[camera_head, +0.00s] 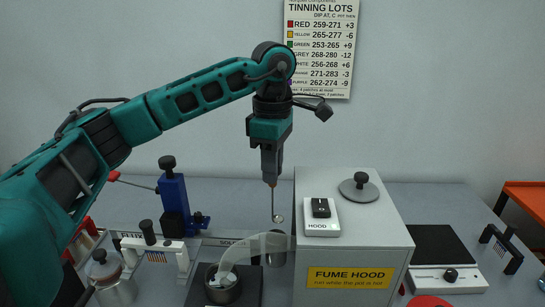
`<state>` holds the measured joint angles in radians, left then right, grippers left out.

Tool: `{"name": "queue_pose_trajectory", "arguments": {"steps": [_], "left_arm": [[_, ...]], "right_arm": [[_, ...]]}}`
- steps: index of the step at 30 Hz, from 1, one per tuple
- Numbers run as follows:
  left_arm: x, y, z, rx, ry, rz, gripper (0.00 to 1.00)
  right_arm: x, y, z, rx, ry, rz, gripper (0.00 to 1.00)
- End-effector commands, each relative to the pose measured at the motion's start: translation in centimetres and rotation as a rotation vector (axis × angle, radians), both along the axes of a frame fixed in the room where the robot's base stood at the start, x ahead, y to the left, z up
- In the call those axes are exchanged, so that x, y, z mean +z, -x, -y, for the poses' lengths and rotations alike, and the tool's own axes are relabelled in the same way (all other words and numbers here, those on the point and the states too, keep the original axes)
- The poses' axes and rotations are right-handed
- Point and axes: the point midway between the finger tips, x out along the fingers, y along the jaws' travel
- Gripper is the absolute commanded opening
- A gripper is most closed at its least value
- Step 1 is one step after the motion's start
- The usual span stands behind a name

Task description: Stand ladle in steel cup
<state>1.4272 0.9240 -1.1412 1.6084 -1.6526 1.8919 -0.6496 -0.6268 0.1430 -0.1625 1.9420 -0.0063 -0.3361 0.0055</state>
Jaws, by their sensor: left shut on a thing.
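My left gripper (271,180) points straight down and is shut on the upper end of the ladle (273,203). The ladle hangs upright, a thin rod with a small round bowl at its lower end. What looks like the steel cup (276,256) is a small grey cup just left of the fume hood box. In the picture the ladle's bowl is above the cup's mouth with a gap between them. A translucent curved shield partly covers the cup's left side. My right gripper is not in view.
The grey fume hood box (347,247) stands close to the right of the ladle, with a switch (321,216) on top. A round dark pot (223,286) sits in front left. A blue stand (174,200) and lidded metal can (113,282) are at left, a hot plate (440,250) at right.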

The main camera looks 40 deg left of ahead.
Motion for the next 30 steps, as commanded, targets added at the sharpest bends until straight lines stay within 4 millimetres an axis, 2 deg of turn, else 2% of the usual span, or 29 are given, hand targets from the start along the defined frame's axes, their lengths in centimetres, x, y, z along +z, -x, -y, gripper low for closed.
{"name": "queue_pose_trajectory", "arguments": {"steps": [1,9,30], "left_arm": [[-0.8,0.0,0.0,0.000,0.000,0.000,0.00],[-3.0,0.0,0.0,0.000,0.000,0.001,0.00],[-8.1,0.0,0.0,-0.001,0.000,0.000,0.00]], "right_arm": [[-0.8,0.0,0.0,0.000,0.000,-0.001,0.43],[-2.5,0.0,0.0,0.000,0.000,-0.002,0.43],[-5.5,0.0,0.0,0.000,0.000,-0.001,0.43]]}}
